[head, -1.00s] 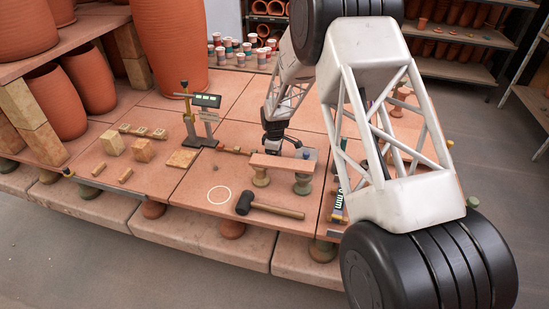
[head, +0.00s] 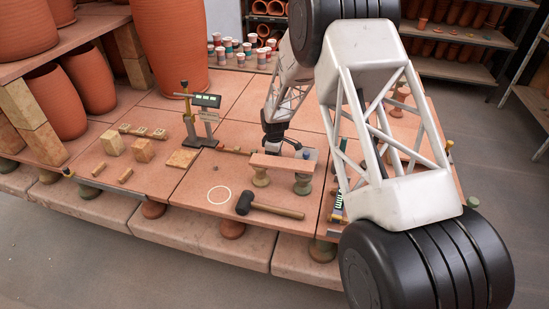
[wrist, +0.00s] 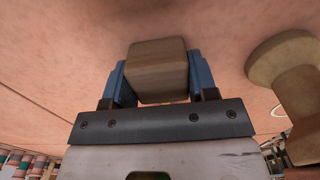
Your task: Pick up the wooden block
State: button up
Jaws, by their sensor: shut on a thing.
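The wooden block (wrist: 158,85) is brown with visible grain and sits between the two blue fingers of my gripper (wrist: 157,62) in the wrist view. Both fingers press on its sides. In the head view my gripper is low behind a raised plank (head: 283,161), and I cannot make out the block there; the plank and my gripper seem to hide it. I cannot tell whether the block touches the slab surface.
The plank rests on two spool-shaped props (head: 260,178), close in front of my gripper. A black-headed mallet (head: 270,208) lies nearer the front edge, beside a white ring (head: 219,195). A digital gauge stand (head: 205,118) and pale blocks (head: 114,144) stand to the left.

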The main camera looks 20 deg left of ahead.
jog(key=shift+c, duration=0.6)
jog(key=shift+r, duration=5)
jog(key=shift+d, duration=0.1)
